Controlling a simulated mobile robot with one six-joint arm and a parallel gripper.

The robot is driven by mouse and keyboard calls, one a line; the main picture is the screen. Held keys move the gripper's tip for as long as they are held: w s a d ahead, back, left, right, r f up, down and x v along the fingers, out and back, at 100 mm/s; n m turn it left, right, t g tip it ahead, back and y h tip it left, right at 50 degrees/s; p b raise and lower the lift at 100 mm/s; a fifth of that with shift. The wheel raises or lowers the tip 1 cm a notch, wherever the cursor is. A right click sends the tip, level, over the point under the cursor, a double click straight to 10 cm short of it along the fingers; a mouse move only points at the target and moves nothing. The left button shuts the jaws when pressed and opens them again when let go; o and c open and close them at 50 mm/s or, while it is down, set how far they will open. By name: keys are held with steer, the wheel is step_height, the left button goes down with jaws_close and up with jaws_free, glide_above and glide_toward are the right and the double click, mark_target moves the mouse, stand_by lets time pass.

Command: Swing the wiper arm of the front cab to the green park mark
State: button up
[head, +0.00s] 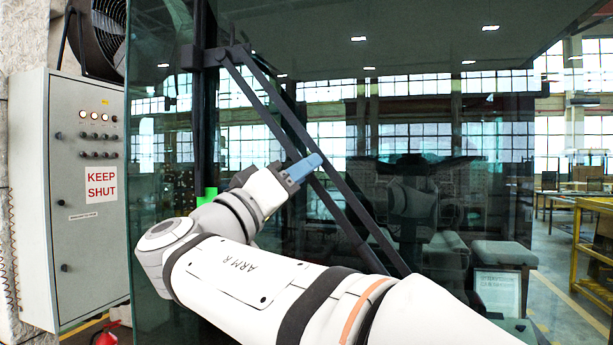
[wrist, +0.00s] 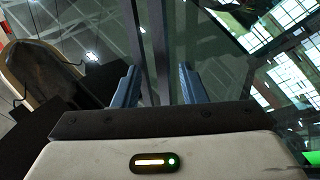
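The wiper arm (head: 262,100) is a pair of dark bars on the front glass. It runs from a pivot bracket at the upper left, slanting down to the right. The green park mark (head: 207,196) is a small bright patch at the left of the glass, partly hidden behind my arm. A green patch (wrist: 312,158) also shows at the right edge of the wrist view. My gripper (head: 304,168) has blue fingers at the middle of the wiper bars. In the wrist view my gripper (wrist: 157,78) is open, with a dark bar (wrist: 160,45) between its fingers and gaps on both sides. Contact is not visible.
A grey control cabinet (head: 87,230) with a KEEP SHUT sign stands at the left, below a fan (head: 105,30). The cab glass (head: 430,100) is reflective. A seat (head: 500,253) shows inside. A yellow bench (head: 590,205) stands at the far right.

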steer(key=b+v, duration=0.2)
steer(key=v, duration=0.6)
steer(key=shift+b, duration=0.35)
